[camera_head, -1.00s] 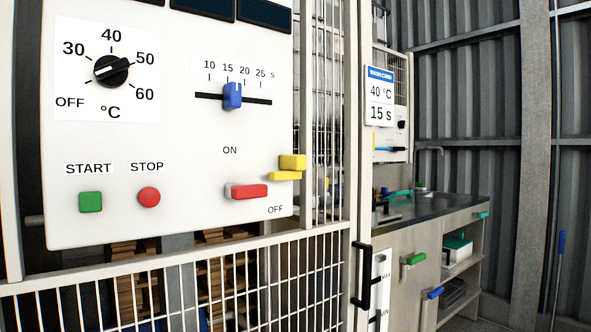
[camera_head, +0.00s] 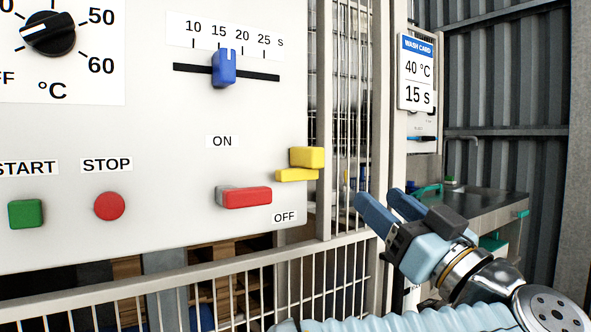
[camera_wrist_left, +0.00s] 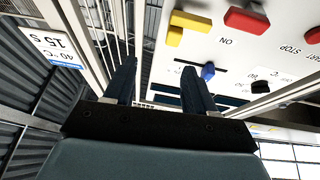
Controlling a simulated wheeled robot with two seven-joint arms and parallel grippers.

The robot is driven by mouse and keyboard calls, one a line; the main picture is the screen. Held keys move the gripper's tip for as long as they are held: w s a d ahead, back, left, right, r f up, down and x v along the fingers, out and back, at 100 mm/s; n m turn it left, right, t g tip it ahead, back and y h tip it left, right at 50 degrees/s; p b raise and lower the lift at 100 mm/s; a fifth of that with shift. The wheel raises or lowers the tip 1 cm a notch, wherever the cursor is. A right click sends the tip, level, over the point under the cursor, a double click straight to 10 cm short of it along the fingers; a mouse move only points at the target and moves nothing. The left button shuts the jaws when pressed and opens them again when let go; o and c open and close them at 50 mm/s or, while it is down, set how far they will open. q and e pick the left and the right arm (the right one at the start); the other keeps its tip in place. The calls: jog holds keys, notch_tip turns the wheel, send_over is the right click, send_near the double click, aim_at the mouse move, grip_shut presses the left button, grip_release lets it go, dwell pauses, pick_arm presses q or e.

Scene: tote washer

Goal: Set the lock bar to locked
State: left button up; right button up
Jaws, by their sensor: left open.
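A white control panel (camera_head: 150,150) fills the left of the head view. No part is labelled as a lock bar. A yellow two-part block (camera_head: 305,158) sits at the panel's right edge, its lower piece reaching left of the upper one. A red handle (camera_head: 247,197) lies level beside it, between the ON and OFF labels. My left gripper (camera_head: 376,195) is open and empty, right of and below the yellow block and apart from it. In the left wrist view the panel is upside down, with the yellow block (camera_wrist_left: 175,37) and red handle (camera_wrist_left: 246,22) beyond the fingers.
A wire-mesh guard (camera_head: 350,100) and its posts stand right of the panel, close to my left gripper. The blue slider (camera_head: 223,68), black dial (camera_head: 48,35), green START button (camera_head: 25,214) and red STOP button (camera_head: 109,206) are on the panel. A wash card (camera_head: 417,72) hangs behind.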

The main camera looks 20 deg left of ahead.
aim_at(319, 156)
pick_arm(q)
jog(key=shift+n+g, duration=0.4)
jog(key=shift+g, duration=0.4)
jog(key=x, duration=0.4)
jog(key=s+r+p+x, duration=0.1)
jog(key=x, duration=0.4)
jog(key=s+p+x, duration=0.1)
jog(key=x, duration=0.4)
jog(key=shift+w+a+r, duration=0.15)
jog(key=shift+a+r, duration=0.2)
jog(key=shift+a, duration=0.1)
grip_shut()
